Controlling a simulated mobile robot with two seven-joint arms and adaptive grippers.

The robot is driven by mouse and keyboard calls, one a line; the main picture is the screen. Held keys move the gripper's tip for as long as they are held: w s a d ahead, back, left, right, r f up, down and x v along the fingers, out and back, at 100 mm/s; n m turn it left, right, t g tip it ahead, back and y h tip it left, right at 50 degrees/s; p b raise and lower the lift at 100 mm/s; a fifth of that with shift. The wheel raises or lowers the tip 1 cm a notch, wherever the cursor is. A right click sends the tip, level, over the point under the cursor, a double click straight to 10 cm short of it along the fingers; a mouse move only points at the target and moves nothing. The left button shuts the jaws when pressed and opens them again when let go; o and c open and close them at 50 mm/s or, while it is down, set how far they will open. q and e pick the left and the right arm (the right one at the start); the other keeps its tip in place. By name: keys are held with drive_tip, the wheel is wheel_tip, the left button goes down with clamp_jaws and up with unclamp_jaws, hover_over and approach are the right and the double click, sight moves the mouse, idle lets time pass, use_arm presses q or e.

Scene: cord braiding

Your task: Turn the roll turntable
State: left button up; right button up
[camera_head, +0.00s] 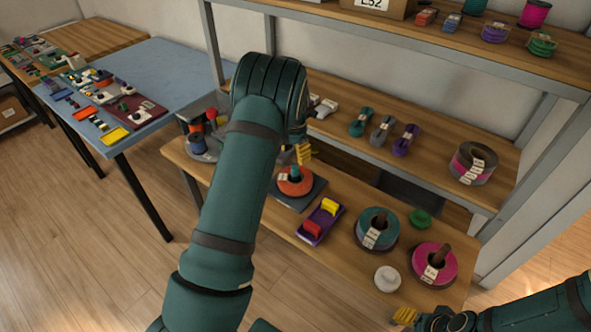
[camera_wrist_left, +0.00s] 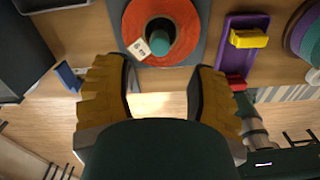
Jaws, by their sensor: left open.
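The roll turntable is a dark grey square base (camera_head: 313,192) near the middle of the low bench. An orange-red roll (camera_head: 290,187) with a teal centre post (camera_head: 295,172) and a white label sits on it. In the left wrist view the orange roll (camera_wrist_left: 187,50) shows at the top centre, with the post (camera_wrist_left: 160,42) in its middle. My left gripper (camera_head: 304,154) is just above and beside the roll. In the left wrist view its yellow fingers are wide apart (camera_wrist_left: 162,95), with nothing between them. My right gripper (camera_head: 405,316) is at the bottom right; its opening is unclear.
A purple tray (camera_head: 312,236) with red and yellow blocks lies right of the turntable. Teal (camera_head: 378,224) and magenta (camera_head: 436,262) rolls stand farther right. Shelving (camera_head: 440,125) rises behind the bench. A blue table (camera_head: 160,75) stands left; floor lies between.

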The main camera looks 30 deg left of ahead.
sight(295, 168)
use_arm(q)
wheel_tip(295, 168, down, 7)
drive_tip(key=shift+f, duration=0.1)
drive_tip(key=shift+o, duration=0.2)
clamp_jaws()
